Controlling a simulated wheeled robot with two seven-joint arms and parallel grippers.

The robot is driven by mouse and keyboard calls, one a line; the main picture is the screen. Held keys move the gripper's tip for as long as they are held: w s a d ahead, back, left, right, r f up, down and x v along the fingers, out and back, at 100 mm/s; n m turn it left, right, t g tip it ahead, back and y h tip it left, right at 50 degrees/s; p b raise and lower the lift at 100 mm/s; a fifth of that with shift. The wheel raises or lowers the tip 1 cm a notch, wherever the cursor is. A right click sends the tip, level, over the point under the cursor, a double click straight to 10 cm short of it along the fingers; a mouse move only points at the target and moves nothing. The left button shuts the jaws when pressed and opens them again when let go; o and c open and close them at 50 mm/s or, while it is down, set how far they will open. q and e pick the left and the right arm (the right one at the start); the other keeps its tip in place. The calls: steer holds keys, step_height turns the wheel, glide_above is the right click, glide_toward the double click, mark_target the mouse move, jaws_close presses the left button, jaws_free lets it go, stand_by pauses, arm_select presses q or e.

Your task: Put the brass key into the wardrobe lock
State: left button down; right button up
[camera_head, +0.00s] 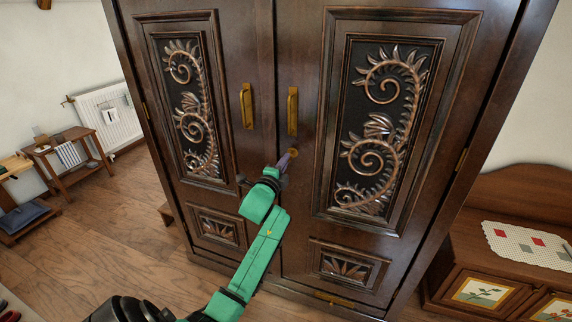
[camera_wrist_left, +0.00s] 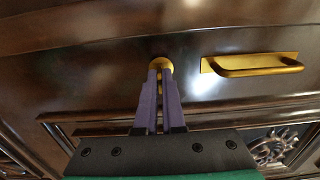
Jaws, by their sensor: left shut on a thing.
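The dark wooden wardrobe (camera_head: 300,55) stands in front of me with both doors closed. Its round brass lock plate (camera_head: 294,153) sits on the right door, below the handles; it also shows in the left wrist view (camera_wrist_left: 161,62). My left gripper (camera_head: 286,159), with purple fingers, is right at the lock plate. In the left wrist view its fingertips (camera_wrist_left: 160,72) overlap the plate's lower part. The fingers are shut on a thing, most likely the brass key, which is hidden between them. I cannot tell whether the key is inside the lock. My right gripper is out of view.
Two brass handles, left (camera_head: 247,106) and right (camera_head: 292,111), stick out above the lock. A low cabinet with a checked cloth (camera_head: 528,246) stands at the right. A small wooden table (camera_head: 72,150) and a white radiator (camera_head: 108,117) are at the left. Floor between is free.

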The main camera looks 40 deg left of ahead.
arm_select(q)
steer(key=shift+w+a, duration=0.15)
steer(key=shift+w, duration=0.2)
steer(key=c, duration=0.9)
jaws_free()
steer(key=shift+c, duration=0.2)
steer(key=shift+s, duration=0.2)
steer(key=b+v, duration=0.1)
steer(key=v, duration=1.3)
